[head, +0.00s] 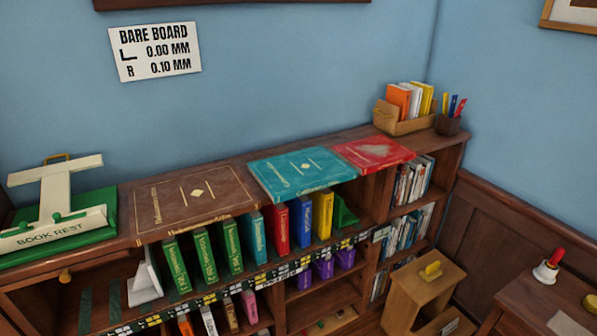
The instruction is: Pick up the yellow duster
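Another yellow item (590,303) sits on the wooden table at the right edge, cut off by the frame. I cannot tell which of these is the duster. Neither of my grippers is in view.
A long wooden bookcase (320,170) runs along the blue wall, with large flat books on top and upright books below. A white and green book rest (60,240) stands at left. The wooden stand (420,290) and a table (520,310) with a red-handled bell (549,268) are at right.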

